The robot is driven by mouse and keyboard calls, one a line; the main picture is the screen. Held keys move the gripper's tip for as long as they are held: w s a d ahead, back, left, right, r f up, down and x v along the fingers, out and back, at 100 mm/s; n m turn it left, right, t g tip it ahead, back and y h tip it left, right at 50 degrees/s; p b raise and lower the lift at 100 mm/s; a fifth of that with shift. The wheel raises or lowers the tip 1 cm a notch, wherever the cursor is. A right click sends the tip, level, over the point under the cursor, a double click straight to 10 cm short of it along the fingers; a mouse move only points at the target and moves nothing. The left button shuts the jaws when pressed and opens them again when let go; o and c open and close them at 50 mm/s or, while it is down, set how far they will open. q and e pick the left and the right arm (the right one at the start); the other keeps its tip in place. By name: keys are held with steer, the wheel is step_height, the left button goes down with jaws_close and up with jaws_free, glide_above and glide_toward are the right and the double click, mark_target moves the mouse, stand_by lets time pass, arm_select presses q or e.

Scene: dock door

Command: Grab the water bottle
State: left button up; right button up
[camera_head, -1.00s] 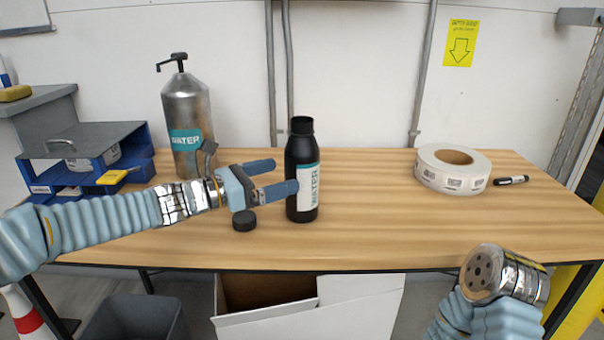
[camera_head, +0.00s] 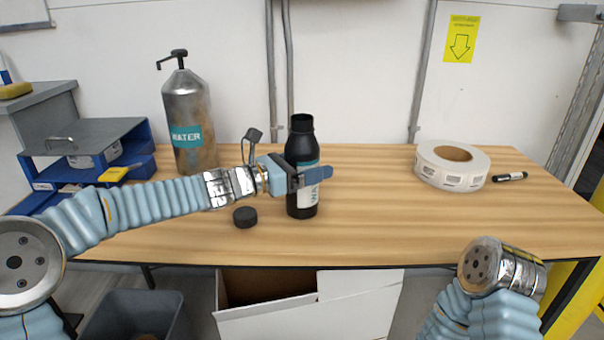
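My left gripper (camera_head: 312,176) is at the bottle's middle, reaching in from the left. One blue finger crosses in front of the label; the other finger is hidden, seemingly behind the bottle. I cannot tell whether the fingers press on it. A black cap (camera_head: 245,217) lies on the table left of the bottle. My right arm's wrist shows at the lower right, with no gripper fingers visible.
A large metal WATER dispenser (camera_head: 190,115) with a pump stands at the back left, near a blue organizer (camera_head: 135,160). A label roll (camera_head: 450,170) and a black marker (camera_head: 510,177) lie on the right. The wooden tabletop (camera_head: 380,220) is clear between bottle and roll.

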arm_select(q)
steer(key=c, duration=0.7)
steer(key=shift+r, duration=0.2)
steer(key=shift+r+p, duration=0.35)
steer(key=shift+r, duration=0.5)
steer(key=s+a+r, duration=0.3)
steer(key=s+r, duration=0.8)
steer(key=s, duration=0.2)
steer(key=shift+s+a, duration=0.2)
steer(key=shift+s, duration=0.05)
